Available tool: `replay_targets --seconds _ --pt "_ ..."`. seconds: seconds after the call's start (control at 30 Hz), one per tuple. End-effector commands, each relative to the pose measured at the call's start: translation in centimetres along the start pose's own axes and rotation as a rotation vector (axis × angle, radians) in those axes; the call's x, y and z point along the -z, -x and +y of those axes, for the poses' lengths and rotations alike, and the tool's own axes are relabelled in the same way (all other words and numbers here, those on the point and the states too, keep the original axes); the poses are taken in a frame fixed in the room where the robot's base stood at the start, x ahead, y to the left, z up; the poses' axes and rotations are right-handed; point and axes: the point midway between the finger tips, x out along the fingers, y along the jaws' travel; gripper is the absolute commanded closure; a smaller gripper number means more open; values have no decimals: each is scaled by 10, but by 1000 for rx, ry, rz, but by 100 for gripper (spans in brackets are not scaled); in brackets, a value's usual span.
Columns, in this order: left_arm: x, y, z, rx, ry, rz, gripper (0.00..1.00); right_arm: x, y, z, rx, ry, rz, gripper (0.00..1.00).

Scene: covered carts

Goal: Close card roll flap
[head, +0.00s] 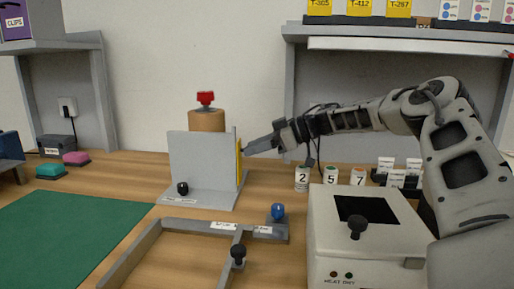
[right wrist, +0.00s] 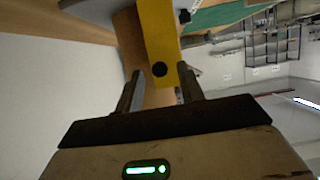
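The yellow flap (head: 238,162) stands upright, seen nearly edge-on, at the right edge of a grey upright panel (head: 200,160) on a grey base. A brown card roll (head: 206,121) with a red knob on top shows behind the panel. My right gripper (head: 246,150) reaches in from the right, its tips close to the flap. In the right wrist view the yellow flap (right wrist: 158,35), with a black round knob (right wrist: 159,69), lies ahead between the spread fingers (right wrist: 159,82). Whether a finger touches it I cannot tell. My left gripper is out of view.
A white box (head: 368,235) with a black knob stands at front right, below my right arm. Numbered cups (head: 330,176) stand behind it. A grey frame (head: 190,228) with a blue knob lies in front. A green mat (head: 65,232) covers the left table.

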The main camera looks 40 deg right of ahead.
Motion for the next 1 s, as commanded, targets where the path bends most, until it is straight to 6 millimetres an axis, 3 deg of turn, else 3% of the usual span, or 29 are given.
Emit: replay_targets --seconds 0.27,0.43,1.0 --pt "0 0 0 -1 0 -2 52 0 0 0 0 0 0 61" --pt "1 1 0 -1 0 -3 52 2 14 0 -3 1 3 61" --pt "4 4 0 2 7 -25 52 2 138 0 -3 1 5 61"
